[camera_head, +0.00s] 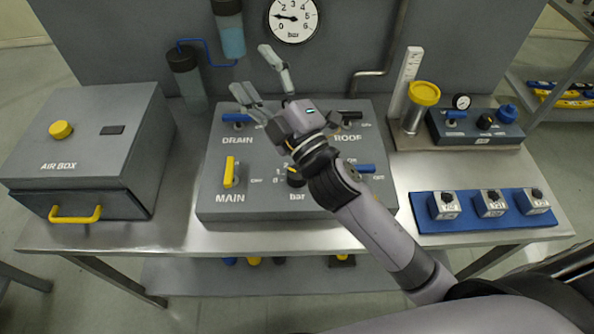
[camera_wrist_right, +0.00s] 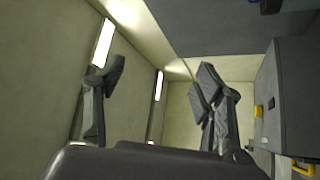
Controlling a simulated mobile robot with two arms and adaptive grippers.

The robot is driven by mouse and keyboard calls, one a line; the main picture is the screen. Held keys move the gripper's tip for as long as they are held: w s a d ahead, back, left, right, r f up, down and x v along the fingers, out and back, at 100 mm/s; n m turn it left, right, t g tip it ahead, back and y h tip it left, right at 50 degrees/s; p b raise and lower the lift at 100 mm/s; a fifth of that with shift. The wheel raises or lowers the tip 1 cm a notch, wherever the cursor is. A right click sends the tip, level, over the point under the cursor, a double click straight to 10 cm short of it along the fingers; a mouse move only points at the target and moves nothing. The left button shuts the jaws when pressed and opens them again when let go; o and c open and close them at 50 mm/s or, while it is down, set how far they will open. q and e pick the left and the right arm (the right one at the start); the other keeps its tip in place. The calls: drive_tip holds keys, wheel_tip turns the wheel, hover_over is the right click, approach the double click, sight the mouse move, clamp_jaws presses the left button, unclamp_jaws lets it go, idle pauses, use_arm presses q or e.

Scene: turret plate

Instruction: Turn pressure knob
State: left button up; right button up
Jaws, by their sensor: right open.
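The pressure knob (camera_head: 294,179) is a dark knob with a yellow mark, above the word "bar" on the grey control panel (camera_head: 262,203). Part of it and its scale is hidden by my right wrist and forearm. My right gripper (camera_head: 255,72) is open and empty, raised above the back of the panel, with its fingers spread toward the back left. Its two fingers also show apart in the right wrist view (camera_wrist_right: 160,80), with nothing between them. The round gauge (camera_head: 293,17) on the back wall has its needle pointing left, near 1. My left gripper is not in view.
The panel also carries a yellow MAIN lever (camera_head: 229,172), a blue DRAIN lever (camera_head: 240,121), a black ROOF lever (camera_head: 349,116) and a blue lever (camera_head: 365,169). A grey air box (camera_head: 95,145) stands left; a blue tray (camera_head: 462,223) lies right.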

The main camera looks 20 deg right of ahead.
drive_tip(key=s+a+r+n+g+y, duration=0.3)
drive_tip(key=a+n+g+y, duration=0.35)
drive_tip(key=n, duration=0.45)
drive_tip(key=s+a+r+n+g+y, duration=0.3)
drive_tip(key=a+n+g+y, duration=0.4)
drive_tip(key=n, duration=0.3)
drive_tip(key=s+a+f+n+g+h, duration=0.1)
drive_tip(key=s+a+f+n+g, duration=0.3)
drive_tip(key=n+g, duration=0.45)
drive_tip(key=n+t+h, duration=0.1)
drive_tip(key=n+h, duration=0.7)
drive_tip(key=h, duration=1.2)
approach(297, 172)
wheel_tip(297, 172, down, 9)
drive_tip(key=p, duration=0.6)
drive_tip(key=shift+s, duration=0.1)
drive_tip(key=shift+f, duration=0.65)
